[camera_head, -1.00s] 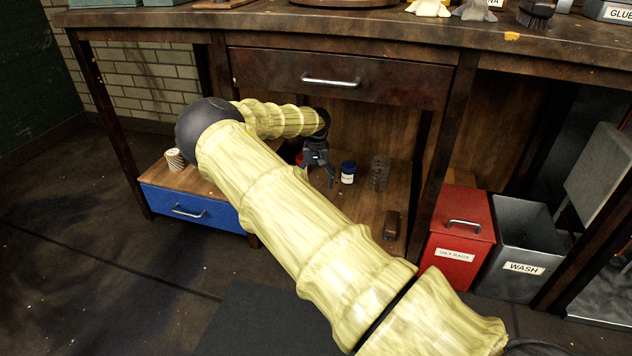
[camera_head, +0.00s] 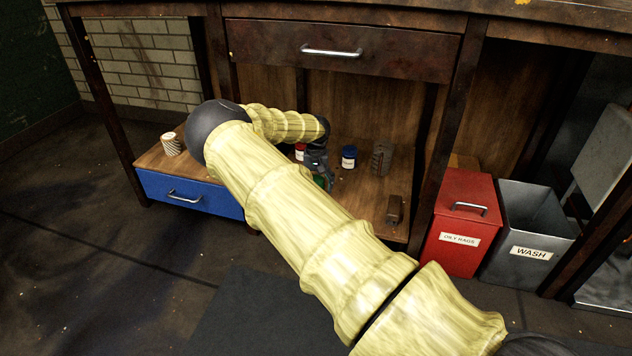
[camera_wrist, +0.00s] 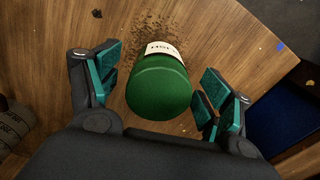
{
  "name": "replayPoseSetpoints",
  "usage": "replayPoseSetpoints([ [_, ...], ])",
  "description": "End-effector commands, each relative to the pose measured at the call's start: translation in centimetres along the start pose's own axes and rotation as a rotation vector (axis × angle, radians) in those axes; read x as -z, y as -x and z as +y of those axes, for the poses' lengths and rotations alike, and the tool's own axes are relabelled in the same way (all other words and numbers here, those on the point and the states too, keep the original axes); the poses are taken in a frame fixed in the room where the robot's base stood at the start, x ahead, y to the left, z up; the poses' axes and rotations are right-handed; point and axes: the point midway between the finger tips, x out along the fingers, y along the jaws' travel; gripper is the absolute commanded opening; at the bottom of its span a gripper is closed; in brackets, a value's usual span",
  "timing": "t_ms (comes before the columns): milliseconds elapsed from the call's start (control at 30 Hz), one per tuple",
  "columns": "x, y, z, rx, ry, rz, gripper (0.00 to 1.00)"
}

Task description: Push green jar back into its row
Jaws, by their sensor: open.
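The green jar (camera_wrist: 158,85) stands on the wooden shelf between the fingers of my gripper (camera_wrist: 158,92) in the wrist view. It has a green lid and a white label whose text is only partly seen. My gripper is open, with a finger on each side of the jar; the right finger looks close to it, and I cannot tell if it touches. In the head view my gripper (camera_head: 318,172) reaches down to the shelf, and only a sliver of the green jar (camera_head: 319,181) shows below it. A red jar (camera_head: 300,151) and a blue jar (camera_head: 349,156) stand farther back.
The shelf (camera_head: 365,192) lies under a bench drawer (camera_head: 340,50). A grey ridged object (camera_head: 381,158) and a brown block (camera_head: 394,209) stand to the right. A striped roll (camera_head: 171,144) sits above the blue drawer (camera_head: 190,193). Dark crumbs lie near the jar.

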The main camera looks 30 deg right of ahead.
Motion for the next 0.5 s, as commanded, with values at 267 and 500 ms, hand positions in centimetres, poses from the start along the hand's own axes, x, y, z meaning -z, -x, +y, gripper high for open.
replayPoseSetpoints([
  [267,0.02,-1.15,-0.03,0.000,0.000,0.001,0.79],
  [500,0.01,-1.14,-0.02,0.000,0.000,0.000,0.67],
])
